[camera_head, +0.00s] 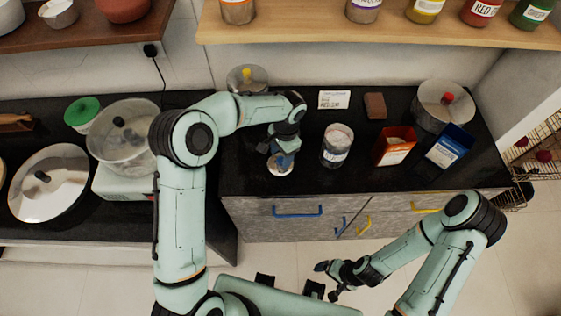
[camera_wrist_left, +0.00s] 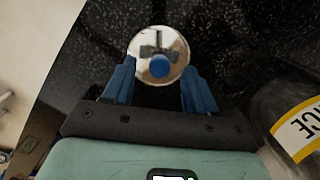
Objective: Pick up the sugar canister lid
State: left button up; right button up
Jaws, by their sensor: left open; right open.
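A round shiny metal lid with a blue knob (camera_head: 279,167) lies on the black counter near its front edge; it also shows in the left wrist view (camera_wrist_left: 174,48). My left gripper (camera_head: 284,157) is above it, open. In the left wrist view its two blue fingers (camera_wrist_left: 160,72) are on either side of the blue knob, with nothing held between them. Whether the fingers touch the lid cannot be told. An open canister with pale contents (camera_head: 337,146) stands to the right of the lid. My right gripper (camera_head: 327,280) is open and empty, low in front of the drawers.
A labelled jar (camera_wrist_left: 294,120) stands close on the right in the left wrist view. A red box (camera_head: 394,147), a blue box (camera_head: 449,146) and a metal pot (camera_head: 441,105) stand further right. A lidded canister (camera_head: 247,79) is behind my left arm. Drawers (camera_head: 300,215) are below.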

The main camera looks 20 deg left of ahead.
pick_arm(q)
jog(key=shift+f, duration=0.7)
grip_shut()
jog(key=shift+s, duration=0.1)
jog(key=shift+r, duration=0.15)
